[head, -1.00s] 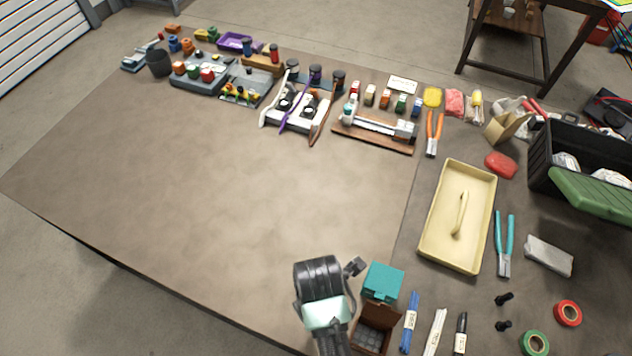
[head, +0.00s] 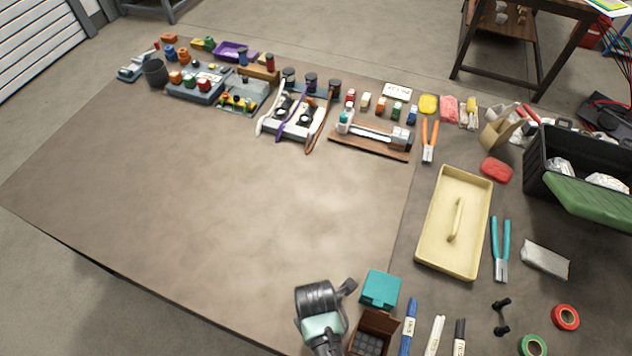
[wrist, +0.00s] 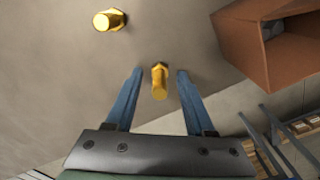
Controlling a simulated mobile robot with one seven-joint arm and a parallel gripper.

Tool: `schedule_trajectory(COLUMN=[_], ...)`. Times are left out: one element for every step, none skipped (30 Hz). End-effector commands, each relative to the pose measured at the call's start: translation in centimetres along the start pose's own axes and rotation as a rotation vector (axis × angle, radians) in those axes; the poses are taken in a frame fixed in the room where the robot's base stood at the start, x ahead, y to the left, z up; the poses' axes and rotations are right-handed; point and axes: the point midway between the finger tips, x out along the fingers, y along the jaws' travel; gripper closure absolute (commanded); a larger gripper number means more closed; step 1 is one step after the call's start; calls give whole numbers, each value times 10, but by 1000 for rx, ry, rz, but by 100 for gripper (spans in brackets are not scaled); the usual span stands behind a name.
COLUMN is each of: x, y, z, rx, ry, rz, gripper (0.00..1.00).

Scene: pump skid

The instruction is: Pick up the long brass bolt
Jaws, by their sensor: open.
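Two brass bolts show in the wrist view. One brass bolt (wrist: 159,82) lies within the gap between the fingers of my gripper (wrist: 160,74), with visible space on both sides. The other brass bolt (wrist: 109,20) stands further off, at the upper left beyond the left finger. Both show hex-shaped parts and seem to stand on the grey-brown surface. I cannot surely tell which one is longer. My gripper is open and empty. In the head view my arm covers that spot, and neither the bolts nor the fingertips show.
A brown open box (wrist: 275,45) stands right of the fingers in the wrist view. In the head view a teal box (head: 380,288) and a brown divided box (head: 372,335) stand right of my arm. A cream tray (head: 425,245) lies further right. The mat's middle is clear.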

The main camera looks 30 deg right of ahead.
Motion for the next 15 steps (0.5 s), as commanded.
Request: schedule_trajectory(x=[0,0,0,0,0,0,0,0,0,0,0,0,0,0,0], y=[0,0,0,0,0,0,0,0,0,0,0,0,0,0,0], z=[0,0,0,0,0,0,0,0,0,0,0,0,0,0,0], rx=[0,0,0,0,0,0,0,0,0,0,0,0,0,0,0], ry=[0,0,0,0,0,0,0,0,0,0,0,0,0,0,0], rz=[0,0,0,0,0,0,0,0,0,0,0,0,-1,-1,-1], gripper=[46,51,59,64,69,77,82,87,95,100,100,100,100,100,100])
